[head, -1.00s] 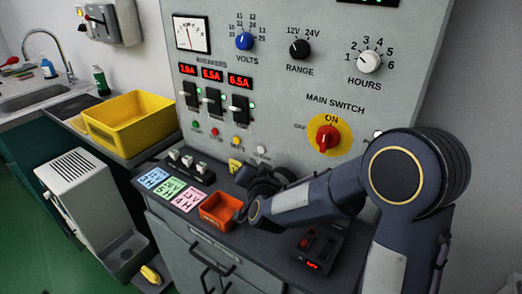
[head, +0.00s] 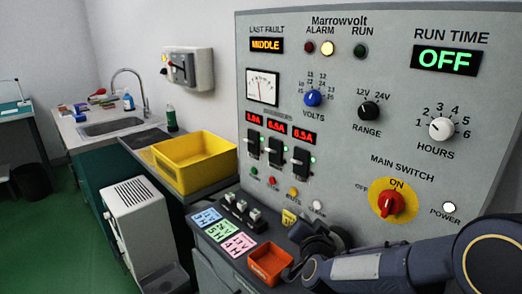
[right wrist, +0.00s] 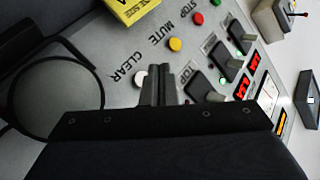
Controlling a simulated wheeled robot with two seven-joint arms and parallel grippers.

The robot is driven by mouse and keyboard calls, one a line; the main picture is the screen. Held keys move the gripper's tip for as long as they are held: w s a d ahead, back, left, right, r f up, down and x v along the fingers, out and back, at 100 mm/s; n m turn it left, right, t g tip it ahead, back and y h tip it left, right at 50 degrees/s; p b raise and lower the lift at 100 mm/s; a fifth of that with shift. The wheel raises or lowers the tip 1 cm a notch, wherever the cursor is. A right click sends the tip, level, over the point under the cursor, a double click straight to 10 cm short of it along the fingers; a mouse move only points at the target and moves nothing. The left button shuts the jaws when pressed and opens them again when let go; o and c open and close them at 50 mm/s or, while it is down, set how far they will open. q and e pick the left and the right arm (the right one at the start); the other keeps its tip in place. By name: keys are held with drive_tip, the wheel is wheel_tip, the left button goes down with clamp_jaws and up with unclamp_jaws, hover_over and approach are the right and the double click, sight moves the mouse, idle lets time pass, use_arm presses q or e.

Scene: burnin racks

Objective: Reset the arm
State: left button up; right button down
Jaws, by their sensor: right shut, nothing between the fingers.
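My right arm comes in from the right in the head view. Its gripper (head: 318,243) is low before the grey control panel (head: 350,135), above the bench and close to the orange tray (head: 270,265). In the right wrist view the two fingers (right wrist: 158,84) are together with nothing between them. They point at the panel near the white CLEAR button (right wrist: 140,78); I cannot tell whether they touch it. My left gripper is not in view.
A red main switch (head: 391,203) points to ON. Blue, green and pink cards (head: 221,232) lie left of the tray, with several small switches behind them. A yellow bin (head: 192,163) stands on the left counter. A sink (head: 110,127) is further back.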

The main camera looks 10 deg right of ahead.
drive_tip(key=s+d+n+g+y+p, duration=0.1)
drive_tip(key=s+g, duration=0.4)
drive_tip(key=s, duration=1.1)
drive_tip(key=s+d+n+g+y+p, duration=0.2)
drive_tip(key=s+n+g+y, duration=0.2)
drive_tip(key=s, duration=1.3)
drive_tip(key=shift+s+r+n+g, duration=0.25)
drive_tip(key=shift+n+g, duration=0.35)
drive_tip(key=shift+n, duration=0.3)
